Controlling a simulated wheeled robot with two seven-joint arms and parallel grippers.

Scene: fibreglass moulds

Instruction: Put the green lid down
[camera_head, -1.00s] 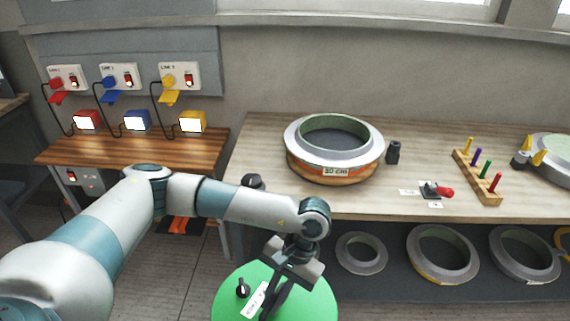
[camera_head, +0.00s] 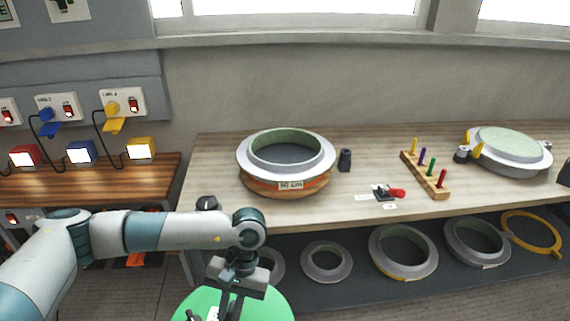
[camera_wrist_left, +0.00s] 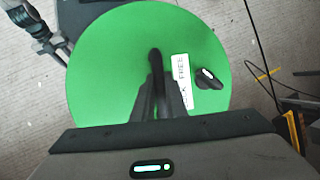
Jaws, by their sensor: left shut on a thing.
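The green lid (camera_head: 272,303) is a flat round disc at the bottom of the head view, partly cut off by the frame edge. It fills the middle of the left wrist view (camera_wrist_left: 105,70), with a white label (camera_wrist_left: 181,75) and a black knob (camera_wrist_left: 208,79) on top. My left gripper (camera_wrist_left: 157,85) is shut on the lid's dark upright handle (camera_wrist_left: 155,58). It holds the lid in front of the workbench, below the level of its top. My right gripper is not in view.
The workbench (camera_head: 370,222) carries a ring mould (camera_head: 287,178), a dark cylinder (camera_head: 345,160), a peg rack (camera_head: 425,175), a red-handled clamp (camera_head: 388,193) and a covered mould (camera_head: 508,152). Several rings lie on the lower shelf (camera_head: 395,285). A wooden side table (camera_head: 110,183) stands left.

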